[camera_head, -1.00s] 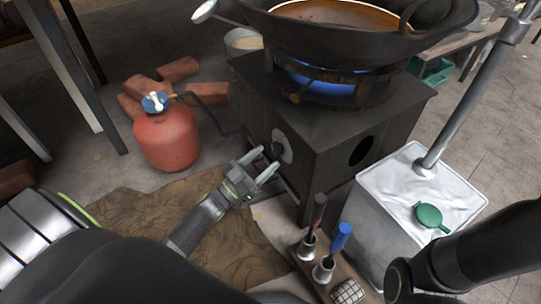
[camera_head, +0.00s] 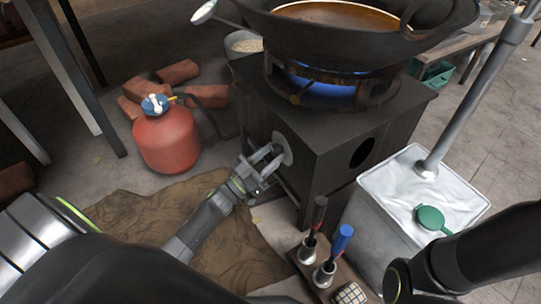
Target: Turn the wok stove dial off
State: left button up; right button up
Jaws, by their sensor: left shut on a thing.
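The black stove (camera_head: 335,150) stands at the centre, with a blue flame (camera_head: 325,85) burning under the wok (camera_head: 352,38). A round grey dial plate (camera_head: 283,148) sits on its left-hand face. My left gripper (camera_head: 273,157) is at this plate, with its fingers shut on the dial knob, which the fingers mostly hide. The forearm of my right arm (camera_head: 470,250) shows at the lower right, but its gripper is outside the view.
A red gas cylinder (camera_head: 168,140) with a hose stands left of the stove, near several bricks (camera_head: 178,73). A white tin with a green cap (camera_head: 432,217) stands at the right. A small rack with a blue-handled tool (camera_head: 342,238) is in front. A brown cloth (camera_head: 150,225) lies on the floor.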

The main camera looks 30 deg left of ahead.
pick_arm(q)
jog(key=shift+m, duration=0.5)
jog(key=m+h, duration=0.1)
jog(key=m, duration=0.1)
jog(key=m+g+h, duration=0.1)
jog(key=m, duration=0.2)
jog(key=shift+w+a+h, duration=0.1)
jog(key=shift+a+h, duration=0.05)
jog(key=shift+h, duration=0.25)
jog(key=shift+a+m+g+h, duration=0.1)
jog(key=shift+m+g+h, duration=0.45)
jog(key=shift+m, duration=0.85)
jog(key=shift+m+g+h, duration=0.35)
jog(key=shift+m+g, duration=0.4)
jog(key=shift+m, duration=0.95)
jog(key=o, duration=1)
